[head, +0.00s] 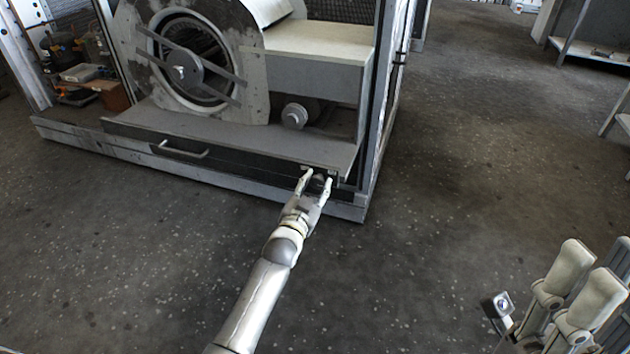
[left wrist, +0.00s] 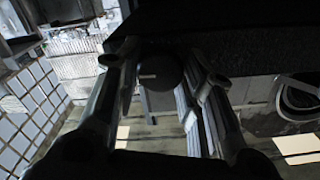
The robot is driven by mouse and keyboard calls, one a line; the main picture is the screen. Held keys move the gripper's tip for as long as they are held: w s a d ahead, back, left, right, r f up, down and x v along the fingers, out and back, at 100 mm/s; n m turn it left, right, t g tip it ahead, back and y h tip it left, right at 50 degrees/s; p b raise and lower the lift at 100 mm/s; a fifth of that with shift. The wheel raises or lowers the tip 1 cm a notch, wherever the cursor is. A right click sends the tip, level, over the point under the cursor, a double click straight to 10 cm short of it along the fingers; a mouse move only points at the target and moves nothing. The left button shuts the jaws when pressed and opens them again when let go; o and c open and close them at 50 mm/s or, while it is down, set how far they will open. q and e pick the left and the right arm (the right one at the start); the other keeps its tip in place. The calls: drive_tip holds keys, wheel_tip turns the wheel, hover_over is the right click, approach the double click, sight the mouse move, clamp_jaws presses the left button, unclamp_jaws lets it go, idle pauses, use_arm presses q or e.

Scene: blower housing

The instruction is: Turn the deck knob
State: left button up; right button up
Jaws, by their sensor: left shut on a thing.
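The deck knob (left wrist: 160,73) is a dark round knob with a pale mark on its face, in the left wrist view. It sits under the dark front edge of the deck (head: 240,143). In the head view it is small and dark, mostly hidden between the fingers. My left gripper (head: 317,184) is at the right end of the deck front, shut on the knob, with one finger on each side.
The blower wheel (head: 185,65) stands on the deck behind the knob, with a small motor (head: 294,116) to its right. A handle (head: 178,150) is on the deck front, left of my left gripper. The frame post (head: 384,90) rises close on the right. Open floor lies around.

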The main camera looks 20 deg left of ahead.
use_arm(q)
drive_tip(key=shift+f+n, duration=0.1)
drive_tip(key=shift+n, duration=0.3)
drive_tip(key=o, duration=1)
drive_tip(key=shift+o, duration=0.2)
drive_tip(key=s, duration=1.2)
drive_tip(key=shift+a, duration=0.2)
